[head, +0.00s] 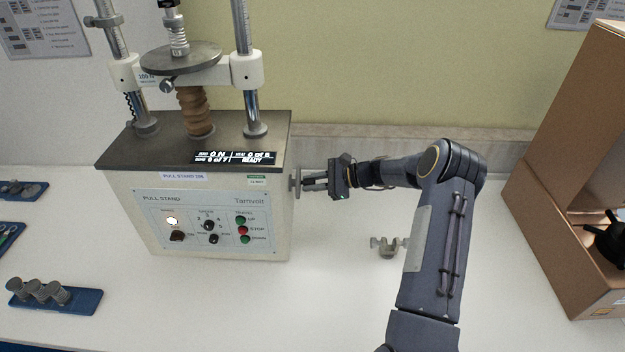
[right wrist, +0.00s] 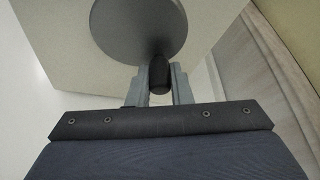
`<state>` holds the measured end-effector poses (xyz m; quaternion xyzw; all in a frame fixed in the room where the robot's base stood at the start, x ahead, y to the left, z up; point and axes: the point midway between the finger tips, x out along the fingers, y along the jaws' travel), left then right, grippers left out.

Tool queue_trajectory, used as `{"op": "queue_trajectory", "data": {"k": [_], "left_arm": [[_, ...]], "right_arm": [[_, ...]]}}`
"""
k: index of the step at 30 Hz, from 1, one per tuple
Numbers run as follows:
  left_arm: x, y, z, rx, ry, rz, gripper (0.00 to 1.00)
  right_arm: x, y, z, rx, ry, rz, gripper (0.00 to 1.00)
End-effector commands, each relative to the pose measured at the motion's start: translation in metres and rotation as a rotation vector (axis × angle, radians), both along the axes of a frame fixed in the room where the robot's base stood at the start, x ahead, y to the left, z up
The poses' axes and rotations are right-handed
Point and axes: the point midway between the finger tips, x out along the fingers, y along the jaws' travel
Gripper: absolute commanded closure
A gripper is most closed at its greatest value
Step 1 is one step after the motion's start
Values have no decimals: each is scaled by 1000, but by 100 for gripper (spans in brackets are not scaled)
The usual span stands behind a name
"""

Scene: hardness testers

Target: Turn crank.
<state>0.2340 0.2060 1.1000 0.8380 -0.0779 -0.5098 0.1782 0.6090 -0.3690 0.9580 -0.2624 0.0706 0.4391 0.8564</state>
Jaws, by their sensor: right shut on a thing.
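The crank is on the right side of the pull stand (head: 215,205). Its round grey disc (head: 296,183) shows edge-on in the head view and face-on in the right wrist view (right wrist: 137,25). A dark crank knob (right wrist: 159,72) sticks out from the disc near its lower edge in the right wrist view. My right gripper (head: 308,181) reaches in from the right and is shut on this knob, with one finger on each side of it (right wrist: 158,85). In the head view the knob is hidden by the fingers. My left gripper is not in view.
A small wing-shaped metal clamp (head: 388,247) lies on the white table below my right arm. A cardboard box (head: 570,170) stands at the right. Blue trays with metal parts (head: 55,298) lie at the left. The table in front of the stand is clear.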

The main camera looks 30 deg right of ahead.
Motion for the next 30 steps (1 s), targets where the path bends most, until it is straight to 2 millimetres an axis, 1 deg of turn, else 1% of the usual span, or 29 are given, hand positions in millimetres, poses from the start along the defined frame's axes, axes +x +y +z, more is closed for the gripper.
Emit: {"op": "queue_trajectory", "data": {"k": [6, 12, 18, 29, 30], "left_arm": [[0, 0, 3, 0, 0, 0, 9], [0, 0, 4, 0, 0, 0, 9], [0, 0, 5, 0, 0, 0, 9], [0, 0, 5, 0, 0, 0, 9], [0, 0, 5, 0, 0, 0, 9]], "right_arm": [[-3, 1, -3, 70, 116, 1, 100], [-5, 2, -5, 113, 185, 1, 100], [-5, 3, -5, 132, 216, 1, 100], [-6, 3, -6, 135, 219, 1, 100], [-6, 3, -6, 135, 219, 1, 79]]}}
